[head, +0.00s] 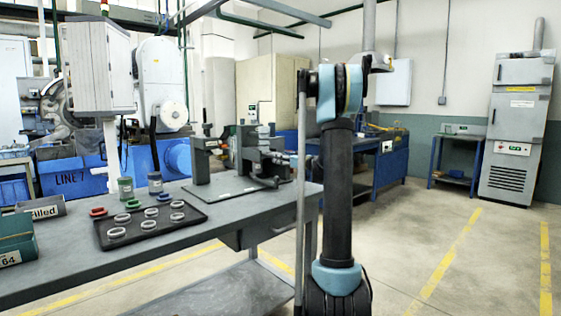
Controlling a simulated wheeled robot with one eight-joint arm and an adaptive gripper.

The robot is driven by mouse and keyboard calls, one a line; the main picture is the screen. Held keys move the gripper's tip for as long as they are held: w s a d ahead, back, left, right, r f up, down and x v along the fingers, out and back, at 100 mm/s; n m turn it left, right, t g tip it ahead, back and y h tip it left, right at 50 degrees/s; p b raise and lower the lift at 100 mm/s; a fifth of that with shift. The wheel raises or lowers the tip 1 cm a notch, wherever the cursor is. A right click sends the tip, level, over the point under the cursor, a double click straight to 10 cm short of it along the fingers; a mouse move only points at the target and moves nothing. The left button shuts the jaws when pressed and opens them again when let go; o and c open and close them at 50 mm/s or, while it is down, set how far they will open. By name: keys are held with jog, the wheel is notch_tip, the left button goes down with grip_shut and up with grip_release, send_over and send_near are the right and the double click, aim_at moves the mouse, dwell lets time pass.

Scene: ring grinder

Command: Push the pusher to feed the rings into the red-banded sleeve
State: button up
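The ring grinder fixture (252,152), grey and dark green, stands on a dark plate (236,192) at the far end of the bench. The pusher and the red-banded sleeve are too small to make out on it. Several pale grey rings (116,232) lie on a black tray (125,243) left of the fixture. My arm stands upright in front of the bench's right end. Dark and light-blue parts at the fixture's right side may be my gripper (276,168); its fingers are too small to read.
Two lidded jars (125,187) stand behind. The floor at right is clear.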

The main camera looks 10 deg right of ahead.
jog(key=shift+s, duration=0.1)
jog(key=v, duration=0.5)
dwell(0.6)
jog(key=shift+a, duration=0.1)
dwell(0.5)
jog(key=s+a+f+g+h, duration=0.1)
jog(key=s+a+f+g, duration=0.15)
jog(key=s, duration=0.65)
jog(key=s+a+f+m+g+h, duration=0.1)
jog(key=s+a+f+g, duration=0.2)
jog(key=s, duration=0.5)
jog(key=s+a+f+g, duration=0.2)
jog(key=s+a, duration=0.3)
jog(key=s, duration=0.4)
jog(key=s+d+f+m+g+h, duration=0.1)
jog(key=s+d+f+m+h, duration=0.1)
jog(key=s+f, duration=0.3)
jog(key=s+d+f+m+g+h, duration=0.2)
jog(key=s+f, duration=0.4)
jog(key=s, duration=0.8)
jog(key=s+d+f+m+g+h, duration=0.2)
jog(key=s+d+f+h, duration=0.2)
jog(key=s, duration=0.6)
jog(key=shift+d+f+h, duration=0.3)
jog(key=shift+d+f, duration=0.55)
jog(key=shift+d, duration=0.05)
